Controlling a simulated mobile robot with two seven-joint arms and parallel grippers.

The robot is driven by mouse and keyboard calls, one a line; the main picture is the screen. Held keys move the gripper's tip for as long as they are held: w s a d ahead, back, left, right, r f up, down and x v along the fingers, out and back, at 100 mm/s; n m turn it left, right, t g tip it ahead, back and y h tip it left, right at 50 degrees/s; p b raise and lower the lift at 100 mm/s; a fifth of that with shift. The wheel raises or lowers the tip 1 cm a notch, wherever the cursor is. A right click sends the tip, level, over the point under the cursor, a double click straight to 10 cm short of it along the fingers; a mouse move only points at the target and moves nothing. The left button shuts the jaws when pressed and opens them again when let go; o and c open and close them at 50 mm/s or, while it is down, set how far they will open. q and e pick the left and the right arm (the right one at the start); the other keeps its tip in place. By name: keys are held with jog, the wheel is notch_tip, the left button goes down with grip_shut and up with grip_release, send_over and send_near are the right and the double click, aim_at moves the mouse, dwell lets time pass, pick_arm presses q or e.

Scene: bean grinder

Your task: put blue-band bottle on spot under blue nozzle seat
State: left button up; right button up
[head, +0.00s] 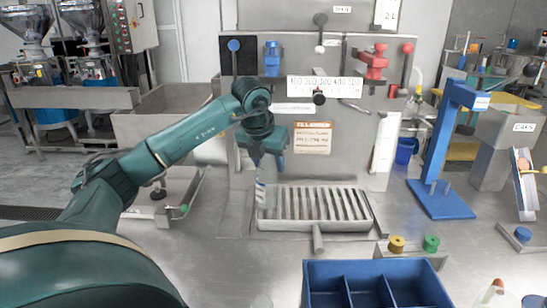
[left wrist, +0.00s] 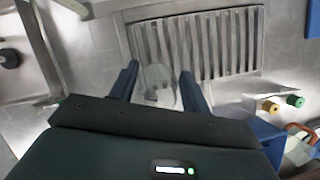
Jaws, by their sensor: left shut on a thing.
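My left gripper (head: 266,172) points down and is shut on a clear bottle (head: 265,196) near the left end of the slatted drip tray (head: 345,224). In the left wrist view the bottle (left wrist: 158,82) sits between the two dark fingers of the gripper (left wrist: 160,88). A bluish patch shows on the bottle's side; its full band is partly hidden. The blue nozzle seat (head: 272,58) is on the steel panel, above the gripper. Whether the bottle's base touches the tray is hard to tell. My right gripper is out of view.
A red nozzle seat (head: 374,62) is farther right on the panel. A blue press stand (head: 440,190) stands right of the tray. A blue divided crate (head: 375,262) is in front, with yellow (head: 396,243) and green (head: 431,243) caps behind it.

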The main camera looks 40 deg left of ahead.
pick_arm(q)
jog(key=w, duration=0.1)
jog(key=w+f, duration=0.1)
jog(key=w+a, duration=0.1)
jog(key=shift+f+p, duration=0.25)
jog(key=shift+p, duration=0.1)
jog(key=shift+f, duration=0.2)
jog(key=o, duration=1.2)
jog(key=shift+r, duration=0.1)
